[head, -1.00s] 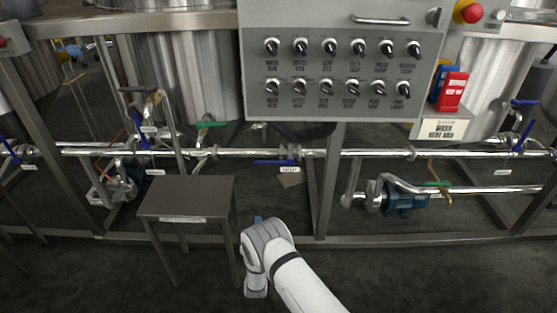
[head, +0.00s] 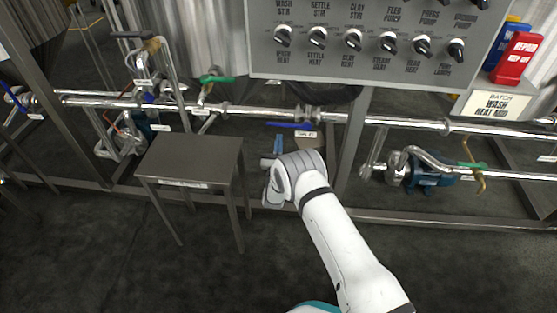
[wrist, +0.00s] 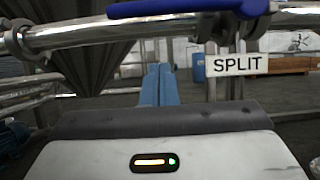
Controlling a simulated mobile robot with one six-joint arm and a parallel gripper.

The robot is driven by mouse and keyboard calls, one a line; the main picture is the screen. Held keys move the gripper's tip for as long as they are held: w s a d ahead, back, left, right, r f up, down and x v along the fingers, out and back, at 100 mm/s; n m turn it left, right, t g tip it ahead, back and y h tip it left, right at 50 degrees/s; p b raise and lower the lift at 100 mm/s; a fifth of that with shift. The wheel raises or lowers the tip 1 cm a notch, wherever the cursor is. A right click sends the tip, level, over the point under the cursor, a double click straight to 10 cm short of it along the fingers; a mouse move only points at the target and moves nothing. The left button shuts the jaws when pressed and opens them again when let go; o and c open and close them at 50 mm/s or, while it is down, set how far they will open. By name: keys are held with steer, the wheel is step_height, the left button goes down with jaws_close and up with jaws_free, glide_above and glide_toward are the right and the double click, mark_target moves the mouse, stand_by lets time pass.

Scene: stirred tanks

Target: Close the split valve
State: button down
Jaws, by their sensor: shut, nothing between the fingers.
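The split valve is on the horizontal steel pipe; its blue lever (head: 289,125) lies roughly along the pipe, just below it in the head view. The lever also crosses the top of the wrist view (wrist: 165,9). A white tag reading SPLIT hangs beside it (wrist: 237,65); it is small in the head view (head: 307,134). My gripper (head: 278,142) is just below the lever, its blue fingers together and empty. In the wrist view the fingers (wrist: 158,82) point toward the pipe, below and apart from the lever.
A grey metal stool (head: 190,158) stands left of my arm. The knob panel (head: 380,65) overhangs above right. A blue pump (head: 430,178) sits at right. A green-handled valve (head: 216,79) is on the left piping. The floor in front is clear.

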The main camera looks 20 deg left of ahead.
mark_target(286, 125)
steer(key=shift+s+d+r, duration=0.1)
steer(key=shift+s+r, duration=0.1)
steer(key=shift+r, duration=0.8)
steer(key=shift+s+d+r, duration=0.1)
steer(key=shift+s+r, duration=0.1)
steer(key=shift+r, duration=0.8)
